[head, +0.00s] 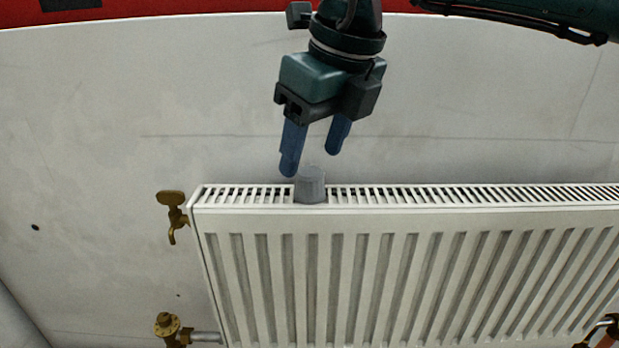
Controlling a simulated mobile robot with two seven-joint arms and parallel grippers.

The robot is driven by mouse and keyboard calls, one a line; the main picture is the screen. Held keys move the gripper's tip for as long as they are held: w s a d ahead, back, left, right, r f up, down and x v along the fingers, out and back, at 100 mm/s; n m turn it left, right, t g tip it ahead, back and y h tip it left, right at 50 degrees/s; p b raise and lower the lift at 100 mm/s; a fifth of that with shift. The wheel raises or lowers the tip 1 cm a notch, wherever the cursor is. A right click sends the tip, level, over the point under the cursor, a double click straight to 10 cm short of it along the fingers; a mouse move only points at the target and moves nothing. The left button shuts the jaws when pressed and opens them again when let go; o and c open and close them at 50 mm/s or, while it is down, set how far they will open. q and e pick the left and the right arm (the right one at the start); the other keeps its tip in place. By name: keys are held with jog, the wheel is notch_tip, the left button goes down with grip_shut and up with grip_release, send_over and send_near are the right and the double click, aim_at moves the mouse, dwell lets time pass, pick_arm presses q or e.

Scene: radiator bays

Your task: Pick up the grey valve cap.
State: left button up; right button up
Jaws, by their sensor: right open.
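The grey valve cap (311,186) stands upright on the slatted top of the white radiator (420,260), left of the radiator's middle. My right gripper (314,164) comes down from the top of the head view. Its two blue fingers are apart and empty, and in the picture their tips are just above the cap. I cannot tell the exact depth gap between the fingertips and the cap. My left gripper does not show.
A brass tap (172,212) sticks out at the radiator's upper left corner. A brass valve (170,328) with a short pipe is at the lower left. Another fitting (604,328) shows at the lower right. The pale wall behind is mostly bare.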

aim_at(310, 171)
jog(key=x, duration=0.4)
jog(key=shift+w+f+p, duration=0.1)
jog(key=shift+f+p, duration=0.2)
jog(key=shift+p, duration=0.05)
jog(key=shift+c, duration=0.2)
jog(key=c, duration=1)
